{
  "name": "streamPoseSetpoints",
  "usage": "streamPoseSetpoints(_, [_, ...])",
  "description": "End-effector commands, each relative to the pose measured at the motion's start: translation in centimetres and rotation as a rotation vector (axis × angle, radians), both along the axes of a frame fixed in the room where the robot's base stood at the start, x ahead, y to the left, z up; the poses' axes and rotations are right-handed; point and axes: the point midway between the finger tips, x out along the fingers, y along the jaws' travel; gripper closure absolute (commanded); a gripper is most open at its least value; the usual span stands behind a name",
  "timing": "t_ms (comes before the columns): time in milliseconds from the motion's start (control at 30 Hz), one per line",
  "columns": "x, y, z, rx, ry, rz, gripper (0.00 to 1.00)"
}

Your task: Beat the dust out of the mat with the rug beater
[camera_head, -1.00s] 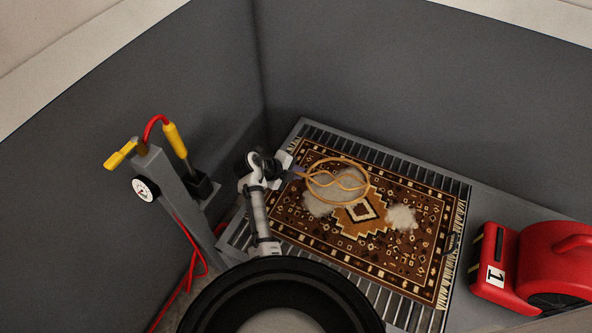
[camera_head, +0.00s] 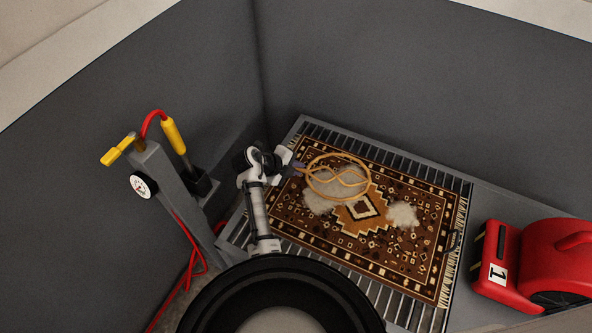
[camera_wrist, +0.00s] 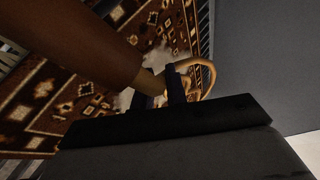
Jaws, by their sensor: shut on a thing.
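The mat (camera_head: 295,224) is a brown patterned rug with fringed ends, lying flat on a slatted rack. Two pale dust patches show on it: a larger one (camera_head: 318,202) under the beater head and a smaller one (camera_head: 403,214) right of the centre medallion. The rug beater (camera_head: 338,197) has a looped tan head over the mat's upper left part; I cannot tell whether it touches. My gripper (camera_head: 297,166) is shut on the beater's handle at the mat's left edge. In the wrist view the brown handle (camera_wrist: 75,40) crosses close up, and the gripper fingers (camera_wrist: 160,98) partly hide the looped head (camera_wrist: 200,75).
A red blower (camera_head: 540,262) marked 1 stands right of the rack (camera_head: 455,270). A grey post (camera_head: 175,195) with a gauge, yellow handles and a red hose stands at the left. Dark grey walls (camera_head: 420,90) enclose the back and left.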

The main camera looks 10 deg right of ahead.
Motion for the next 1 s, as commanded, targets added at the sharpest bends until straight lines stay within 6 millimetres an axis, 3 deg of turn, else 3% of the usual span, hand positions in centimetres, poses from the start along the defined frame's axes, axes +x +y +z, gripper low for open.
streamPoseSetpoints(367, [0.0,0.0,0.1,-0.001,-0.001,0.0,1.0])
streamPoseSetpoints(667, [0.0,0.0,-4.8,-0.001,-0.001,0.0,1.0])
streamPoseSetpoints(1000, [0.0,0.0,-1.7,-0.001,-0.001,0.0,1.0])
